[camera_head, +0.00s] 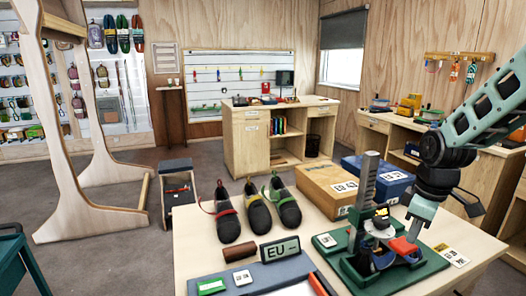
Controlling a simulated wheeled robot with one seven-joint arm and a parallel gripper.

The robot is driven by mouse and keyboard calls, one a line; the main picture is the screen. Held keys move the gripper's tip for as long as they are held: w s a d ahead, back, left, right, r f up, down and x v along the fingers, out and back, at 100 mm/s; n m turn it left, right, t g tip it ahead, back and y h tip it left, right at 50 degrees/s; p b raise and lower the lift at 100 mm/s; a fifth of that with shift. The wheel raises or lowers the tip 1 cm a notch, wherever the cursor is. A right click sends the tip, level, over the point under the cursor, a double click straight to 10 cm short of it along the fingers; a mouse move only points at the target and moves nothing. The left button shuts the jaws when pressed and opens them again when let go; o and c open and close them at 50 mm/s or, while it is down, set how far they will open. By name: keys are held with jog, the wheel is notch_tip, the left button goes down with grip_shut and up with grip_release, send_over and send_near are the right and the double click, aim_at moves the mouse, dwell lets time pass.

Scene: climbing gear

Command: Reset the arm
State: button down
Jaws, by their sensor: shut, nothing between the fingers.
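My arm (490,108) reaches in from the upper right. My gripper (413,232) points down over the right part of the near table, just above or beside a red-orange part (404,247) of a green-based device. It is shut and holds nothing that I can see. I cannot tell whether its tips touch that part. The device (366,205) has an upright grey column and a round gauge-like piece, and its green base (428,264) lies on the table.
The near table (205,250) also bears three climbing shoes (257,213), an "EU" sign (279,249), a grey mat (243,280), a cardboard box (322,186) and a blue box (382,178). A wooden frame (62,190) stands left. Open floor (110,255) lies between.

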jog(key=s+a+r+m+t, duration=0.1)
jog(key=s+a+m+t, duration=0.1)
jog(key=s+m, duration=0.8)
jog(key=s+a+r+n+g, duration=0.2)
jog(key=s+a+n, duration=0.6)
jog(key=s+a, duration=0.8)
jog(key=shift+s+a+n+g, duration=0.3)
jog(key=shift+a+g, duration=0.2)
jog(key=shift+a, duration=0.5)
jog(key=shift+w, duration=0.1)
